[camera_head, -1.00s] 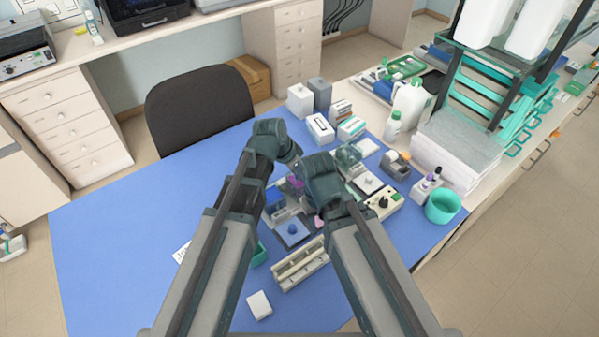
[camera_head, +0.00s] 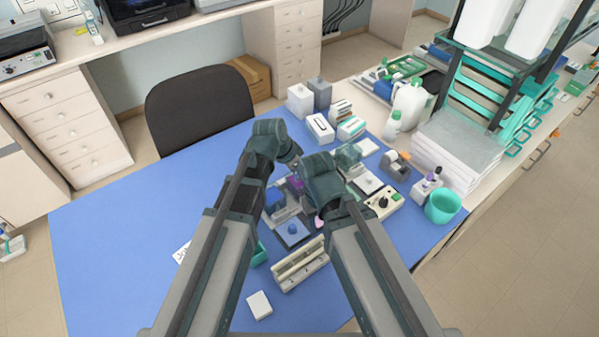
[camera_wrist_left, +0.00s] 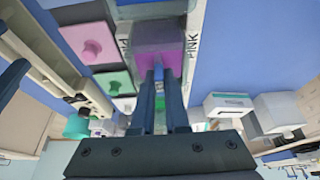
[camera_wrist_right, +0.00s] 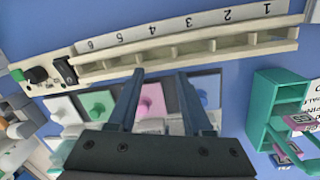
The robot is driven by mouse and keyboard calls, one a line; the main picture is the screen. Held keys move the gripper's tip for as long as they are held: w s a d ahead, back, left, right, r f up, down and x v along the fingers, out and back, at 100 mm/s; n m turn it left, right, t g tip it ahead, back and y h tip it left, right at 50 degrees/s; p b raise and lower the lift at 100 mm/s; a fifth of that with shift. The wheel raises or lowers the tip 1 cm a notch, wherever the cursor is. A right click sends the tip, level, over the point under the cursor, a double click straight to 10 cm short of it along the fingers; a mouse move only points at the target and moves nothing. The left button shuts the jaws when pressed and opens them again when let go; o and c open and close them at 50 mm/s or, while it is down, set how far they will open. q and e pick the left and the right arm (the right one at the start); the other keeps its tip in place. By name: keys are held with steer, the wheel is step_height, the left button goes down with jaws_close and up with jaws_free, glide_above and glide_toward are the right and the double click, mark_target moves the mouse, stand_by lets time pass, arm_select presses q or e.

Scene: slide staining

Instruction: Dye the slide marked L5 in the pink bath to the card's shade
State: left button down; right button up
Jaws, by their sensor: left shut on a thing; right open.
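The bath marked PINK shows in the left wrist view with purple content (camera_wrist_left: 160,55); a bit of purple (camera_head: 297,184) also shows between my wrists in the head view. My left gripper (camera_wrist_left: 165,72) is shut, its fingertips at this bath. What it holds is hidden, so I cannot read an L5 mark. My right gripper (camera_wrist_right: 160,74) is open and empty, over the bench between a numbered rack (camera_wrist_right: 180,60) and several lids. A pink lid (camera_wrist_right: 152,102) with a knob shows between its fingers. A printed card (camera_wrist_right: 311,88) is partly in view at the right.
A green rack (camera_wrist_right: 263,105) holding pinkish labelled pieces stands beside the card. A blue lid (camera_head: 292,230) and the numbered rack (camera_head: 302,264) lie near my arms. A teal cup (camera_head: 443,207) stands at the right. The blue mat (camera_head: 130,230) is clear at left.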

arm_select(q)
steer(key=shift+r, duration=0.15)
arm_select(e)
steer(key=shift+r, duration=0.15)
arm_select(q)
step_height(320, 180, up, 10)
steer(key=p, duration=0.9)
steer(key=shift+f+p, duration=0.2)
steer(key=shift+p, duration=0.2)
steer(key=shift+f, duration=0.1)
arm_select(e)
step_height(320, 180, up, 9)
steer(key=shift+r, duration=0.15)
